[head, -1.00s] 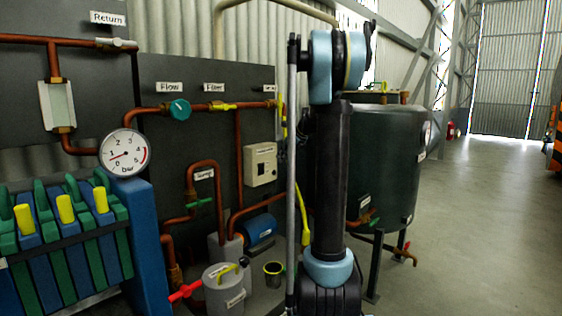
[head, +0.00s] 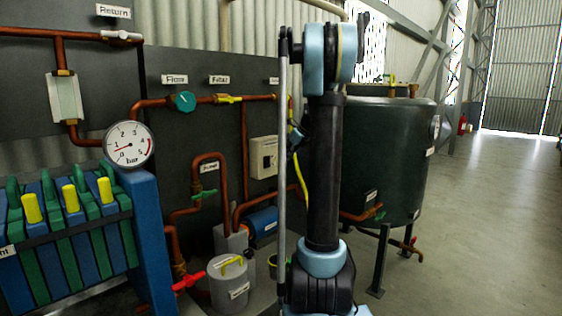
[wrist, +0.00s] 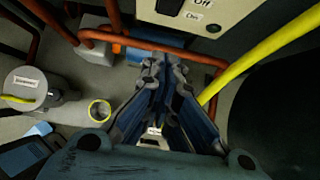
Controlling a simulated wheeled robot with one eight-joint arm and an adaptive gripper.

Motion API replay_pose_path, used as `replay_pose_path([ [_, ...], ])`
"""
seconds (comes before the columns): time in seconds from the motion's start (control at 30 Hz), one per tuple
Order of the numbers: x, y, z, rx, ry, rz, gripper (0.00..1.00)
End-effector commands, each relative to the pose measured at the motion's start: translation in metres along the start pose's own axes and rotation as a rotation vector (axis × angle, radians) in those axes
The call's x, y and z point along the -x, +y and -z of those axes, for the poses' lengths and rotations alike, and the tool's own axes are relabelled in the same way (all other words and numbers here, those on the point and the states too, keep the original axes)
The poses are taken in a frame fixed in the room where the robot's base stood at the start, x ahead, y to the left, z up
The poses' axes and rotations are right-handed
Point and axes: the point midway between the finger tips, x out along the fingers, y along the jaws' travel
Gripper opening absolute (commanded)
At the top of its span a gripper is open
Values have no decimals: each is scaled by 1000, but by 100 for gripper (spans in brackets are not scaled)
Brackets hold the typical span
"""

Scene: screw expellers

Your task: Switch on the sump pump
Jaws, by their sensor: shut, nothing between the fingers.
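The beige switch box (head: 264,157) is on the dark panel left of my arm in the head view. A blue motor-like unit (head: 263,222), which may be the pump, lies low below the box. My gripper (wrist: 166,72) is shut and empty, below the box in the wrist view and apart from it.
A yellow hose (wrist: 255,54) runs close right of my gripper. Copper pipes (wrist: 125,40) cross beyond it. A grey canister (head: 228,284) and a yellow-rimmed cup (wrist: 99,110) stand on the left. A dark green tank (head: 390,150) stands right of my arm; open floor lies farther right.

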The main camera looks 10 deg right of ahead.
Motion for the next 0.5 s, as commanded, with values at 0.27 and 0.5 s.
replay_pose_path([
  [0.27,-48,0,0,2,1,-1,0],
  [0.5,-88,0,0,2,-1,-1,0],
])
